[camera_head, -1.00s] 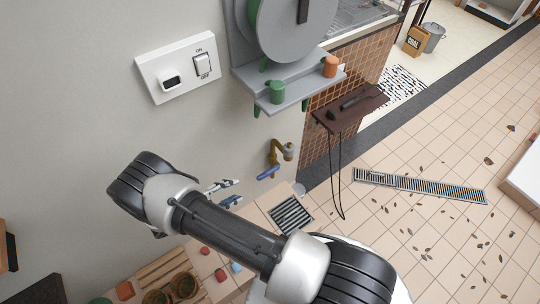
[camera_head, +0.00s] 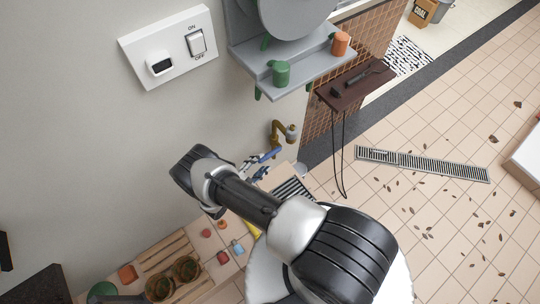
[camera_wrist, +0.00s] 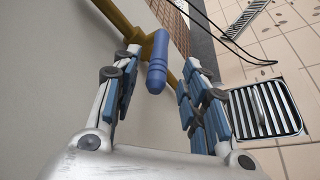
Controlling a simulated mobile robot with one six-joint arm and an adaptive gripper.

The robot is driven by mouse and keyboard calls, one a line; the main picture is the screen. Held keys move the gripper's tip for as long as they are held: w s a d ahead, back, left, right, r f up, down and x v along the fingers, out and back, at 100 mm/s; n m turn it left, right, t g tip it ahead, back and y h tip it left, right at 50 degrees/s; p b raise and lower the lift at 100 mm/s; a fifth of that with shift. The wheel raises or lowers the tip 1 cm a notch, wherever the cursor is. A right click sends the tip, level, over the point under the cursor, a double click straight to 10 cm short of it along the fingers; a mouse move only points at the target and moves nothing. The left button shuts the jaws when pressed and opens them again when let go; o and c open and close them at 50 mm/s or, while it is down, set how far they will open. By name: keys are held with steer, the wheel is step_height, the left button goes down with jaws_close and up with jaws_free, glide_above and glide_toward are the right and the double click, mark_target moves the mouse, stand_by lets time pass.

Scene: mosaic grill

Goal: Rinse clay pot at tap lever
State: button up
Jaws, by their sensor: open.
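The brass tap (camera_head: 277,131) juts from the wall. Its blue lever (camera_head: 271,154) points toward my gripper. In the wrist view the lever (camera_wrist: 157,65) lies between the two blue-padded fingers of my gripper (camera_wrist: 160,75), with gaps on both sides. My gripper (camera_head: 256,166) is open and empty, partly hidden behind my arm in the head view. An orange pot (camera_head: 127,274) and two brown pots, one of them (camera_head: 187,268), stand at the lower left. I cannot tell which is the clay pot.
A grated drain (camera_wrist: 262,107) lies below the tap. A dark wall shelf (camera_head: 352,88) with hanging cords is at the right.

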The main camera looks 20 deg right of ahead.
mark_target(266, 158)
steer(key=b+x, duration=0.1)
steer(key=x, duration=0.6)
steer(key=shift+w+d+f, duration=0.1)
steer(key=shift+w+d, duration=0.05)
steer(key=shift+d, duration=0.05)
steer(key=shift+c, duration=0.4)
jaws_close()
